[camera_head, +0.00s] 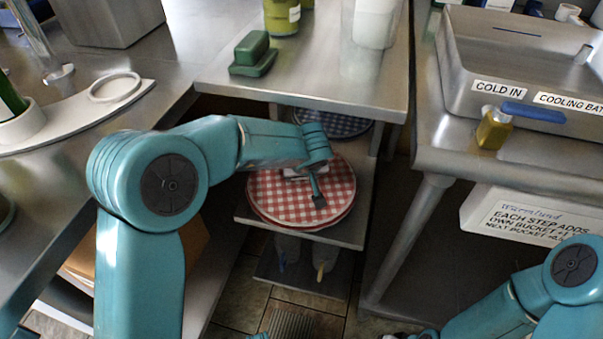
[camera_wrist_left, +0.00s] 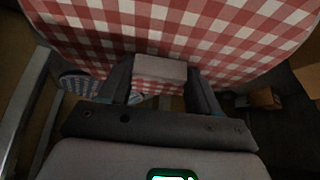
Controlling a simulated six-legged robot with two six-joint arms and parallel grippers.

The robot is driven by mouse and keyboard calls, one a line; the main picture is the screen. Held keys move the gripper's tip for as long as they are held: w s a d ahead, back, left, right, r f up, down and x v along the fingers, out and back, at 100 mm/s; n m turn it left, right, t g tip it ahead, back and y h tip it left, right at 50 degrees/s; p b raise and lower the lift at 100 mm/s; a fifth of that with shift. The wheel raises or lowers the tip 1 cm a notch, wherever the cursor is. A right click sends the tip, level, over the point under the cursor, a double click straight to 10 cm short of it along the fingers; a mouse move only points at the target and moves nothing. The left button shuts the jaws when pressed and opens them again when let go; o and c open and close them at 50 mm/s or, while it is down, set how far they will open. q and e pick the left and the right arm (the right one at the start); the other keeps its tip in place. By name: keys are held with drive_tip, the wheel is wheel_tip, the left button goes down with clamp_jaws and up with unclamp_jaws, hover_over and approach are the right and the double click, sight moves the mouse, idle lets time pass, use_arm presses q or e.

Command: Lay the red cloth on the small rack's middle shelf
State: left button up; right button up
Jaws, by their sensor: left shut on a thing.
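The red-and-white checked cloth (camera_head: 268,200) is round and flat, and lies over the front of the small rack's middle shelf (camera_head: 352,232). I cannot tell whether its whole underside touches the shelf. My left gripper (camera_head: 318,190) reaches in from the left over the cloth. In the left wrist view its fingers (camera_wrist_left: 160,75) are shut on a pale grey tab at the edge of the red cloth (camera_wrist_left: 200,30). My right arm shows at the lower right of the head view; its gripper is out of the picture.
A blue checked cloth (camera_head: 335,122) lies farther back under the rack's top shelf (camera_head: 310,88). A green block-shaped item (camera_head: 253,55) stands on that top shelf. Containers (camera_head: 326,255) stand on the low shelf. A steel cooling bath (camera_head: 520,75) sits on the right bench, whose leg (camera_head: 405,240) is beside the rack.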

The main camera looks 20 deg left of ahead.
use_arm(q)
drive_tip(key=w, duration=0.1)
drive_tip(key=w+a, duration=0.1)
drive_tip(key=w, duration=0.1)
drive_tip(key=shift+a+f, duration=0.1)
drive_tip(key=shift+a, duration=0.05)
wheel_tip(320, 180, down, 4)
drive_tip(key=b, duration=0.4)
drive_tip(key=shift+w, duration=0.1)
drive_tip(key=shift+r+p, duration=0.3)
drive_tip(key=shift+r, duration=0.05)
drive_tip(key=o, duration=1.1)
drive_tip(key=shift+f, duration=0.1)
